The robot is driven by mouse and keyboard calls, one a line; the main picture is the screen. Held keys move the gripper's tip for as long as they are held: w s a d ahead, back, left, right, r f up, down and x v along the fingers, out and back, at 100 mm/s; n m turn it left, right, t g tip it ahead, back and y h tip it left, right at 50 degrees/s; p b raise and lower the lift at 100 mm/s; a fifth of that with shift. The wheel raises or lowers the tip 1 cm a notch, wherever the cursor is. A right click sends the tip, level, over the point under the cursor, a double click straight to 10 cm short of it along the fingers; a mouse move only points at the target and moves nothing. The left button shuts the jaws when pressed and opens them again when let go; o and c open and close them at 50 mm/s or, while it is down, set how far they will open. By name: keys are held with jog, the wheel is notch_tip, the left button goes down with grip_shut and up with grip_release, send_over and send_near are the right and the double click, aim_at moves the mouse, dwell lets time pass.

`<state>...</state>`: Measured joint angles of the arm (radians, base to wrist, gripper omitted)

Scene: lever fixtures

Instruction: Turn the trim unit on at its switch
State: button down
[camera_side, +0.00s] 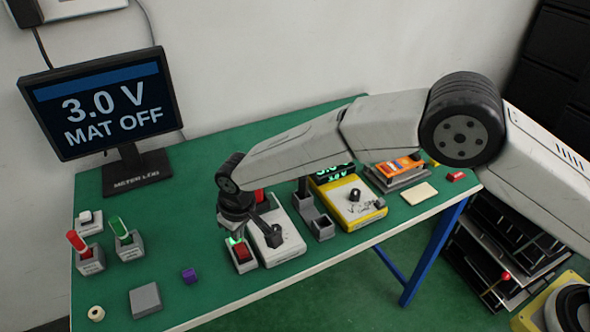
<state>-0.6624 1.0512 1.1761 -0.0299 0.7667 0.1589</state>
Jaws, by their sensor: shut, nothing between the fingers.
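My gripper (269,235) is dark and shut with nothing in it. It points down over the white unit (289,246), close to its top; I cannot tell whether it touches. A yellow-edged unit (364,214) with a black knob and a green lit display stands further right. No label reading "trim" is legible, so I cannot tell which is the trim unit. The switch positions are too small to read.
A monitor (103,102) reads "3.0 V MAT OFF". An orange meter (398,166) sits at the right. The front-left green tabletop has free room.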

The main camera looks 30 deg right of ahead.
jog(key=shift+r, duration=2.05)
jog(key=shift+w+d+r, duration=0.1)
jog(key=shift+d+r, duration=0.05)
jog(key=shift+d, duration=0.2)
jog(key=s+d+r+m, duration=0.2)
jog(key=d+r, duration=0.1)
jog(key=d, duration=0.8)
jog(key=s+d+r+m, duration=0.1)
jog(key=s+d+r, duration=0.15)
jog(key=d, duration=0.85)
jog(key=s+d+m+t, duration=0.1)
jog(key=s+d+m, duration=0.2)
jog(key=s+d, duration=1.1)
jog(key=shift+s+r+h, duration=0.15)
jog(key=shift+s+h, duration=0.25)
jog(key=shift+s, duration=0.35)
